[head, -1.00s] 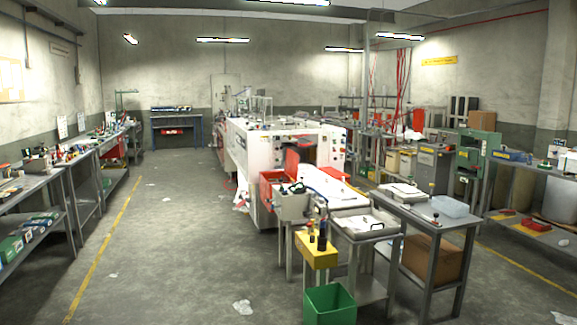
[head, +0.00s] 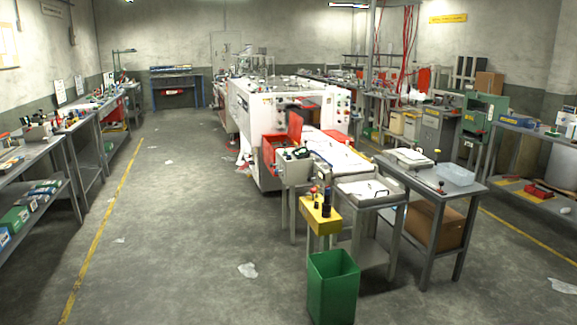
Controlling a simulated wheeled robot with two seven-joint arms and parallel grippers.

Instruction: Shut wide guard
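A white machine (head: 258,105) stands in the middle of the room. At its near end a red panel (head: 295,128) stands upright, with a red box-like part (head: 269,150) below and left of it. The red panel looks like a raised guard, but I cannot tell for sure that it is the wide guard. Neither of my grippers is in view.
Grey tables (head: 432,184) stand before the machine at right. A yellow block (head: 320,217) and a green bin (head: 333,290) stand at its near end. Workbenches (head: 88,126) line the left wall. The floor (head: 190,220) left of the machine is open, with some scraps.

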